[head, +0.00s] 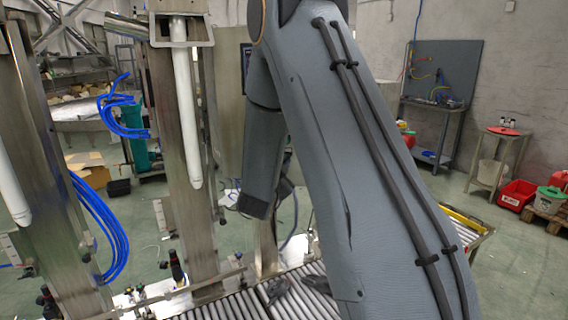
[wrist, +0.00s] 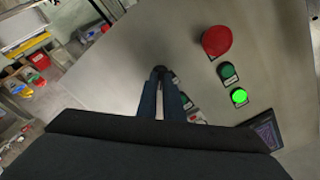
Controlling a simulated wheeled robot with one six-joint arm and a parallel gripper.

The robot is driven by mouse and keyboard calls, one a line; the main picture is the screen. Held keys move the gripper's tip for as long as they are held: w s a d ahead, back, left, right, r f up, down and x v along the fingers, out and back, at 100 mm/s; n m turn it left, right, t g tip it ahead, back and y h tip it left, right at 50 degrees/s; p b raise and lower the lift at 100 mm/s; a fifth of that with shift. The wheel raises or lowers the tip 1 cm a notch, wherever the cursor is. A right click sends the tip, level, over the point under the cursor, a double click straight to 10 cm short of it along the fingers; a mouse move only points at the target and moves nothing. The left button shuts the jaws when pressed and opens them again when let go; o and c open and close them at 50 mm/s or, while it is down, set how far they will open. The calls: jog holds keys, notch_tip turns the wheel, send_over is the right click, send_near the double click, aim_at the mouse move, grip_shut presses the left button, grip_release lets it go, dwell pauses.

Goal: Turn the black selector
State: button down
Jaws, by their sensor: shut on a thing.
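In the wrist view, the black selector (wrist: 159,69) shows as a small dark knob on a grey metal panel (wrist: 130,60). My gripper (wrist: 160,80) reaches to it with two blue-grey fingers, shut on the selector at their tips. The fingers hide most of the knob, so its exact angle cannot be told. In the head view, my arm covers the panel front, and the selector and fingertips are not visible.
Right of the selector in the wrist view are a red mushroom button (wrist: 217,41), a dark green button (wrist: 228,72), a lit green button (wrist: 239,96) and a screen (wrist: 267,131). The head view shows a roller conveyor (head: 235,304) and steel columns (head: 185,130).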

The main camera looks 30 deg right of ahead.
jog(key=shift+n, duration=0.3)
jog(key=shift+w+a+n, duration=0.1)
jog(key=shift+a+n, duration=0.05)
jog(key=shift+n, duration=4.15)
jog(key=shift+w+a+n, duration=0.1)
jog(key=shift+n, duration=4.2)
jog(key=c, duration=1.9)
grip_release()
jog(key=shift+s, duration=0.1)
